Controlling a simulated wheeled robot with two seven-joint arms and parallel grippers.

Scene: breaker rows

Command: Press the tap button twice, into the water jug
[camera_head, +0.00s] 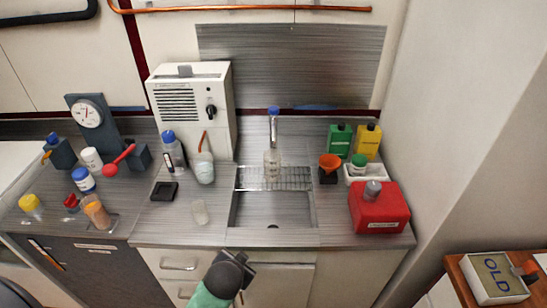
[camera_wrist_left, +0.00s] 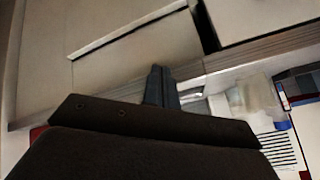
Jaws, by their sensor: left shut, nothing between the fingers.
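The tap (camera_head: 273,130) stands behind the sink, with a blue button (camera_head: 273,111) on its top. A clear water jug (camera_head: 272,163) stands upright below the tap at the wire rack over the back of the sink. Whether water is in it I cannot tell. My left gripper (camera_head: 240,257) is low in front of the counter, before the cabinet doors, well apart from the tap and the jug. Its fingers are together and empty in the left wrist view (camera_wrist_left: 161,85). My right gripper is not in view.
The sink (camera_head: 272,211) lies between my gripper and the tap. A red container (camera_head: 379,208) and green and yellow bottles (camera_head: 368,141) stand right of it.

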